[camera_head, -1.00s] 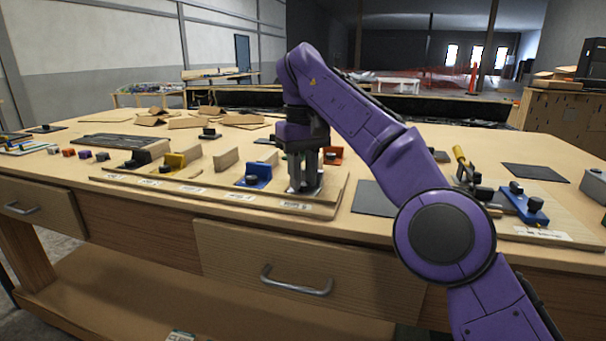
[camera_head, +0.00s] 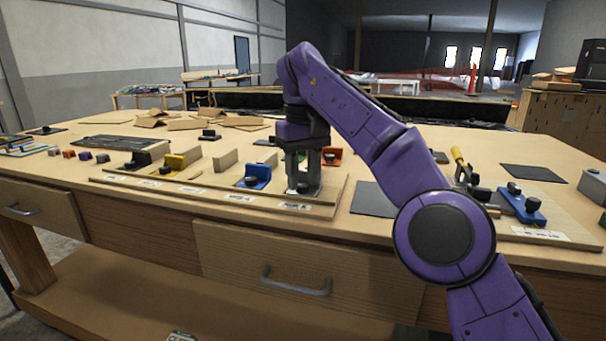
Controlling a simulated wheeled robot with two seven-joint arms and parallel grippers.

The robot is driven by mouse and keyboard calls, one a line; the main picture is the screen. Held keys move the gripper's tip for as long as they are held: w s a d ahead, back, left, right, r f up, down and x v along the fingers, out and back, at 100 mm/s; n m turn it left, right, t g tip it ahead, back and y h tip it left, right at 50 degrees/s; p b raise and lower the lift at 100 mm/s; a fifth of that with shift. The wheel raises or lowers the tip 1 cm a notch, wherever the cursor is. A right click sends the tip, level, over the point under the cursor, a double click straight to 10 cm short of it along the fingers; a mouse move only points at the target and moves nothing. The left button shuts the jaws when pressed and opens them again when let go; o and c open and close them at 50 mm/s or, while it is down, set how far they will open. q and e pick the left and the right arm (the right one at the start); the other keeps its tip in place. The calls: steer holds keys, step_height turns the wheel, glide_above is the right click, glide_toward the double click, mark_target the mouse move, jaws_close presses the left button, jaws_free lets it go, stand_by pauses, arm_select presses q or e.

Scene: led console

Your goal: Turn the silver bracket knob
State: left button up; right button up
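My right gripper (camera_head: 302,187) points straight down over the right end of the wooden board (camera_head: 335,200). Its fingers are low at the silver bracket (camera_head: 318,190), which is mostly hidden behind and beneath them. A dark knob shows faintly between the fingertips, but whether they press on it is too small to tell. My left gripper is not in view.
Left along the board stand a blue bracket (camera_head: 258,175), a yellow bracket (camera_head: 176,163) and a black bracket (camera_head: 140,160), with upright wooden dividers. An orange bracket (camera_head: 332,156) is just behind my gripper. A second board (camera_head: 530,225) with a blue bracket lies right.

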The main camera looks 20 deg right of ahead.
mark_target(303, 185)
steer(key=shift+f, duration=0.1)
steer(key=shift+w, duration=0.1)
step_height(303, 185, up, 11)
steer(key=p, duration=1)
steer(key=shift+f, duration=0.15)
